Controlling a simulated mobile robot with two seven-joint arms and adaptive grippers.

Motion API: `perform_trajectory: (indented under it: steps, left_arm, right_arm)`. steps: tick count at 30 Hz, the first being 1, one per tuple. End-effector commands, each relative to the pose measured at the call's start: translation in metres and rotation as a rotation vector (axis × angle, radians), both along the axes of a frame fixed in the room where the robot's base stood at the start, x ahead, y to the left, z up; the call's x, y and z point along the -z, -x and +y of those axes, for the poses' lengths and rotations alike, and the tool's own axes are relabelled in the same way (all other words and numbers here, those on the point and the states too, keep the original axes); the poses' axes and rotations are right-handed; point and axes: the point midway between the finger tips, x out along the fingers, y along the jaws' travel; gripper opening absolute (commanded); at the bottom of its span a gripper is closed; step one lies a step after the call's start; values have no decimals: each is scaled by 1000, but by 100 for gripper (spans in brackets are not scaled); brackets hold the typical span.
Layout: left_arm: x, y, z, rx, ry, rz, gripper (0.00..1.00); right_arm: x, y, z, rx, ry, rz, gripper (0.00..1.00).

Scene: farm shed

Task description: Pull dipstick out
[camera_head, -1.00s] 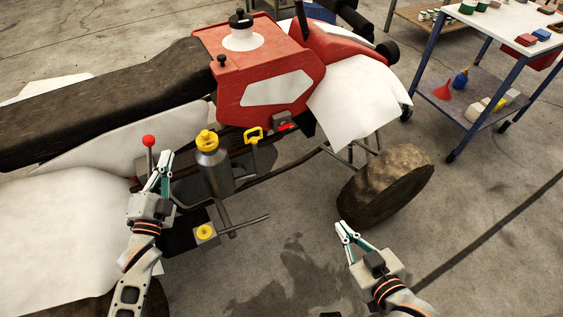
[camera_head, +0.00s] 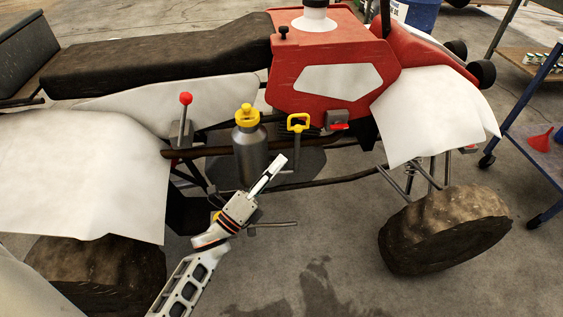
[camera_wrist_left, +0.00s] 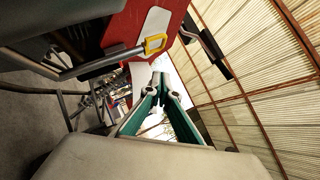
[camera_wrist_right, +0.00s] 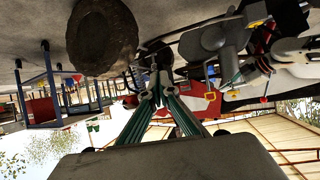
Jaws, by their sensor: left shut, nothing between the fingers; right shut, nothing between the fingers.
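The dipstick (camera_head: 298,124) has a yellow loop handle and stands upright on the side of the quad bike, right of the grey bottle with the yellow cap. In the left wrist view the yellow handle (camera_wrist_left: 154,44) lies just left of and above the fingertips. My left gripper (camera_head: 281,160) is shut and empty, below and a little left of the handle in the head view, apart from it. My right gripper (camera_wrist_right: 158,82) is shut and empty. It shows only in its own wrist view, and is out of the head view.
The grey bottle (camera_head: 250,150) stands close left of the dipstick. A red-knobbed lever (camera_head: 185,100) is farther left. The front wheel (camera_head: 445,230) is at the right. A blue-legged cart (camera_head: 540,160) stands at the right edge. Open floor lies in front.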

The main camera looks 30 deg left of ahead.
Motion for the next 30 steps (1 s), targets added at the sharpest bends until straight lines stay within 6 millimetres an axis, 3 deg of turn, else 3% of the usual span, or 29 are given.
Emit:
perform_trajectory:
  steps: [11,15,30]
  left_arm:
    - [-30,-66,-21,1,3,0,0]
    - [-42,-80,-11,-1,0,-1,0]
    - [-50,-92,-2,-1,3,3,0]
  right_arm:
    - [1,1,-1,0,3,2,0]
    - [0,0,-1,-1,7,-2,0]
    - [5,3,-3,-1,15,11,0]
